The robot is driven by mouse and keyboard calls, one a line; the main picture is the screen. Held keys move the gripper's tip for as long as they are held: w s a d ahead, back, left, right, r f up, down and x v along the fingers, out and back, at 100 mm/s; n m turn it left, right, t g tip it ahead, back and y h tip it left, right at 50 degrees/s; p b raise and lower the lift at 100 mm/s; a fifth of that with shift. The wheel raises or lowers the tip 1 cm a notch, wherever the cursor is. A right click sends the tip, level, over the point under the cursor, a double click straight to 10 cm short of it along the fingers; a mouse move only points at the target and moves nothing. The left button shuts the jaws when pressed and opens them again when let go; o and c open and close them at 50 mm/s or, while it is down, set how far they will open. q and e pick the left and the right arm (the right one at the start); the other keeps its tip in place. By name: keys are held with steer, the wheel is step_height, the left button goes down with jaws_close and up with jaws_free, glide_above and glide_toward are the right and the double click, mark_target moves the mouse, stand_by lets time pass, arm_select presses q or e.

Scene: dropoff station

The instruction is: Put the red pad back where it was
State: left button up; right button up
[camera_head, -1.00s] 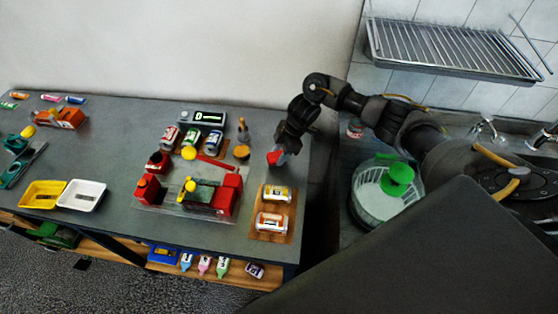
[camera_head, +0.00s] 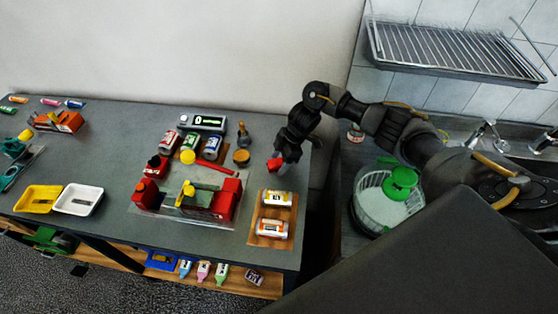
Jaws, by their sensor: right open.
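A small red thing (camera_head: 275,164), which looks like the red pad, is near the right end of the grey table. My right gripper (camera_head: 284,162) points down right beside it and partly covers it. The gripper is open. I cannot tell whether its fingers touch the red thing or stand around it. My left gripper is not in view.
Left of it stand a red-and-green machine (camera_head: 205,197), a wooden stamp (camera_head: 241,155) and a small red-and-black box (camera_head: 156,164). A wooden tray (camera_head: 267,240) holds two cans in front. A green-lidded bowl (camera_head: 375,209) stands right, beyond a gap.

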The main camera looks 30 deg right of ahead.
steer(key=shift+r, duration=0.35)
steer(key=s+d+b, duration=0.1)
steer(key=d+b, duration=0.1)
steer(key=d, duration=0.1)
steer(key=s+d+b, duration=0.1)
steer(key=d, duration=0.3)
steer(key=d+b, duration=0.2)
steer(key=d, duration=0.2)
steer(key=shift+s+d+r+b, duration=0.1)
steer(key=shift+s+r+b, duration=0.2)
steer(key=shift+s, duration=0.1)
steer(key=shift+s+d+r, duration=0.15)
steer(key=shift+d, duration=0.35)
